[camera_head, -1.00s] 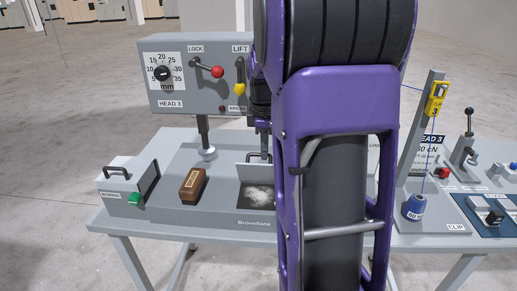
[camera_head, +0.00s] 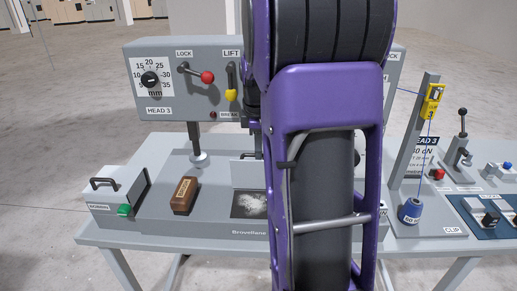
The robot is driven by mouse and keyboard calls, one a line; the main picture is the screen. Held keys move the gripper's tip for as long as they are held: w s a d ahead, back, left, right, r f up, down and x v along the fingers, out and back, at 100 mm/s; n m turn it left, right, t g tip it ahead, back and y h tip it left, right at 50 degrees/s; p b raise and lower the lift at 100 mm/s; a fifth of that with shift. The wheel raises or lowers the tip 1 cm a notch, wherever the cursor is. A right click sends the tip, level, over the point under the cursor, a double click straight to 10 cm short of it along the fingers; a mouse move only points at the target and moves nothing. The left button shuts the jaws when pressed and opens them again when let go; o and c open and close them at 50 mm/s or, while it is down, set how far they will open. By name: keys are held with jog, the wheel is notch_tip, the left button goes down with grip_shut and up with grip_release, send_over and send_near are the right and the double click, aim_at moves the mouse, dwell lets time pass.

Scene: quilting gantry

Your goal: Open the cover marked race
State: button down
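No label reading race shows in the head view. On the grey machine bed, a square dark recess (camera_head: 249,205) with pale lint in it lies uncovered. A grey flap (camera_head: 246,174) stands upright along its back edge, with a dark handle partly visible behind it. I cannot tell whether this flap is the race cover; my purple arm hides what lies to its right. Another grey cover (camera_head: 131,188) with a black handle, labelled BOBBIN, is at the bed's left end. My gripper is hidden behind my arm, so its fingers do not show.
A brown block (camera_head: 184,195) lies on the bed left of the recess. Above stands the HEAD 3 panel (camera_head: 159,111) with a dial, a red-knobbed LOCK lever (camera_head: 207,77) and a yellow-knobbed LIFT lever (camera_head: 231,95). A blue spool (camera_head: 410,211) and a yellow device (camera_head: 431,101) stand at right.

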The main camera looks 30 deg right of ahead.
jog(key=c, duration=0.9)
grip_release()
jog(key=shift+r, duration=0.1)
jog(key=s+r, duration=0.1)
jog(key=r, duration=0.4)
jog(key=a+r, duration=0.1)
jog(key=r, duration=0.5)
jog(key=s+a+r, duration=0.1)
jog(key=r, duration=0.5)
jog(key=shift+s+p, duration=0.3)
jog(key=shift+p, duration=0.1)
jog(key=shift+d, duration=0.1)
